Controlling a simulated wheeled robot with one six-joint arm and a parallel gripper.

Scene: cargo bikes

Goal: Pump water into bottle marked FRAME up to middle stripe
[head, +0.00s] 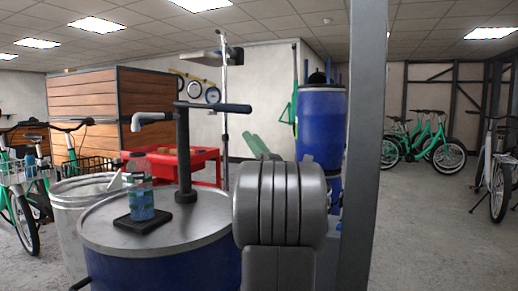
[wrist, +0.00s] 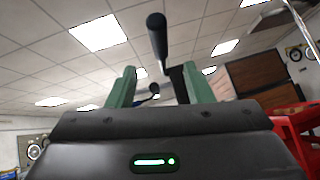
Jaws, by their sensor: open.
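A clear bottle (head: 141,190) with bluish contents in its lower part stands upright on a dark square pad (head: 128,221) on a blue drum's grey lid (head: 187,240). Its marking and stripes are too small to read. A dark hand pump (head: 183,150) rises from the lid. Its grey spout (head: 148,118) reaches over the bottle, and its lever handle (head: 222,107) points right. My gripper (wrist: 160,84) is open and empty, with green fingers apart. The lever handle (wrist: 157,38) shows beyond and above the finger gap. My grey arm hides most of the gripper in the head view.
A grey post (head: 363,150) stands close to the right of my arm. A whitish bin (head: 78,215) stands left of the drum. A red workbench (head: 205,165) and blue barrels (head: 320,128) are behind. Open floor lies to the right, with green bikes (head: 424,140) farther back.

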